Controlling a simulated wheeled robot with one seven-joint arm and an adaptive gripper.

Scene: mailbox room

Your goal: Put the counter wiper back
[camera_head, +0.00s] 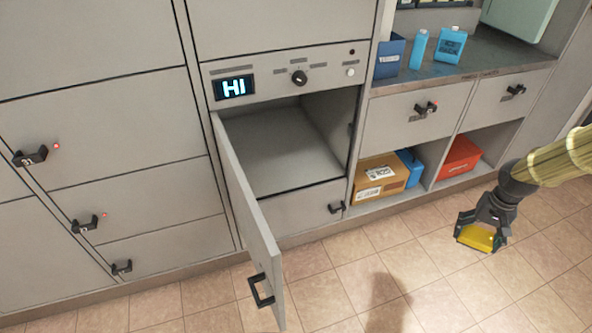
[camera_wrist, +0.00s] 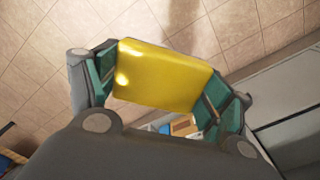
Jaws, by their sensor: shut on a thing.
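My gripper (camera_head: 484,236) is at the right in the head view, above the tiled floor. It is shut on a yellow block-like thing (camera_head: 475,239), which looks like the counter wiper. In the wrist view the yellow thing (camera_wrist: 165,77) sits between the two green-padded fingers (camera_wrist: 162,85), with one broad, shiny face showing. The stone counter (camera_head: 470,62) is at the upper right of the head view, with the gripper in front of it and lower.
A compartment (camera_head: 290,150) below a panel reading "HI" stands open and empty, its door (camera_head: 250,215) swung into the room. Blue containers (camera_head: 450,45) stand on the counter. Shelves below hold a cardboard box (camera_head: 380,178) and a red bin (camera_head: 460,157). The floor ahead is clear.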

